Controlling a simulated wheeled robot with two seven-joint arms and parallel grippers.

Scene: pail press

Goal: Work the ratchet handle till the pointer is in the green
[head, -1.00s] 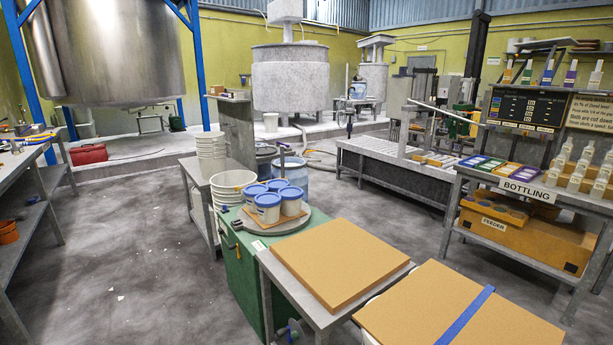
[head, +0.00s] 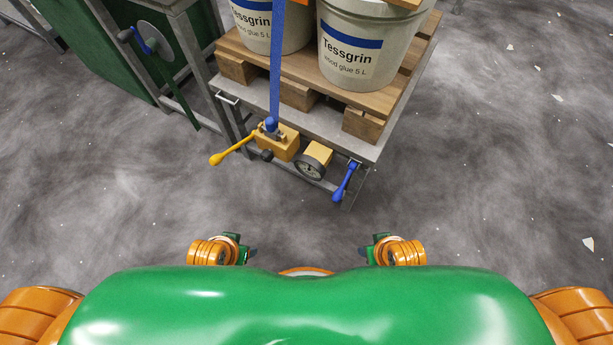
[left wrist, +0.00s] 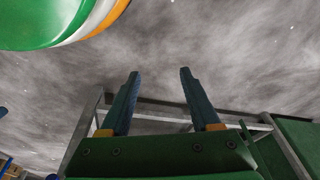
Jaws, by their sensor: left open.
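The ratchet (head: 279,138) is a yellow block with a blue hub on the front edge of a grey cart. Its yellow handle (head: 232,149) points down and left. A blue strap (head: 276,70) runs up from the hub past the pails. A round dial gauge (head: 311,166) sits right of the ratchet; its pointer and any green zone are too small to read. My left gripper (head: 251,252) is low in front of my body, well short of the handle; in the left wrist view (left wrist: 159,74) its fingers are apart and empty. My right gripper (head: 364,252) is level with it, its fingers unclear.
A blue lever (head: 346,181) hangs right of the gauge. White Tessgrin pails (head: 352,50) stand on a wooden pallet (head: 297,90) on the cart. A green cabinet (head: 115,40) with a grey disc (head: 155,40) stands at left. The floor between my grippers and the cart is clear.

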